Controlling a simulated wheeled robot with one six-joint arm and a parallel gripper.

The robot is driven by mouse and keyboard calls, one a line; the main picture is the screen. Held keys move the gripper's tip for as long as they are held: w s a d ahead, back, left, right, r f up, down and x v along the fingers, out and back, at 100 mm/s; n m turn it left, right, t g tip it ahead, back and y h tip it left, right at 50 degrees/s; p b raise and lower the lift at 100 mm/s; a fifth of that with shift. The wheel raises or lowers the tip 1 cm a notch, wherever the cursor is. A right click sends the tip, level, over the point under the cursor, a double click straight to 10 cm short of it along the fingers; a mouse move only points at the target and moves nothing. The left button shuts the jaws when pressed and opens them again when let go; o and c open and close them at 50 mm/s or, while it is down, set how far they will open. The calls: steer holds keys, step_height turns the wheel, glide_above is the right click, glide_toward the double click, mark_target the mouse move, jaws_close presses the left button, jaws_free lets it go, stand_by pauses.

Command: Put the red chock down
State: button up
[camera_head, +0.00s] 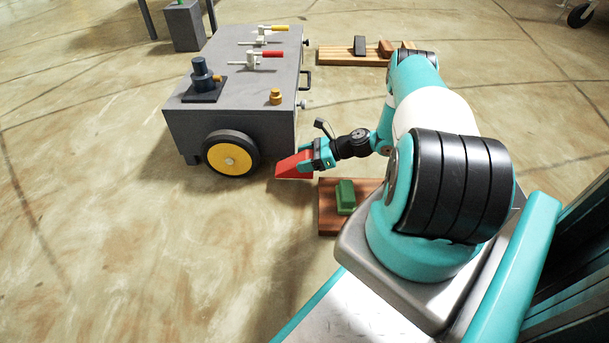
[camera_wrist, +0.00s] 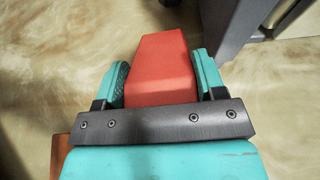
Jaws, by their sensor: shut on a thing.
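The red chock (camera_head: 290,167) is a wedge-shaped block held in the jaws of my gripper (camera_head: 308,160). In the head view it is low, near the floor, just right of the yellow-hubbed wheel (camera_head: 231,159) and apart from it in the picture. I cannot tell whether its underside touches the floor. In the wrist view the red chock (camera_wrist: 160,65) sits between the two teal fingers of my gripper (camera_wrist: 160,78), with its narrower end pointing away and pale floor beyond it.
The grey cart (camera_head: 235,90) carries clamps with red and yellow handles. A wooden board (camera_head: 328,215) with a green block (camera_head: 346,197) lies below my gripper. Another wooden board (camera_head: 340,56) with blocks lies behind. Open floor (camera_head: 120,260) extends left and in front.

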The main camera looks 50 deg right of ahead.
steer(key=shift+f+b, duration=1.6)
steer(key=shift+f, duration=0.8)
steer(key=o, duration=1.3)
steer(key=shift+r, duration=0.15)
steer(key=shift+d+r+p, duration=0.1)
steer(key=shift+r+p, duration=0.15)
steer(key=shift+p, duration=0.2)
steer(key=p+v, duration=0.5)
steer(key=v, duration=0.6)
steer(key=shift+s+d, duration=0.2)
steer(key=shift+s, duration=0.2)
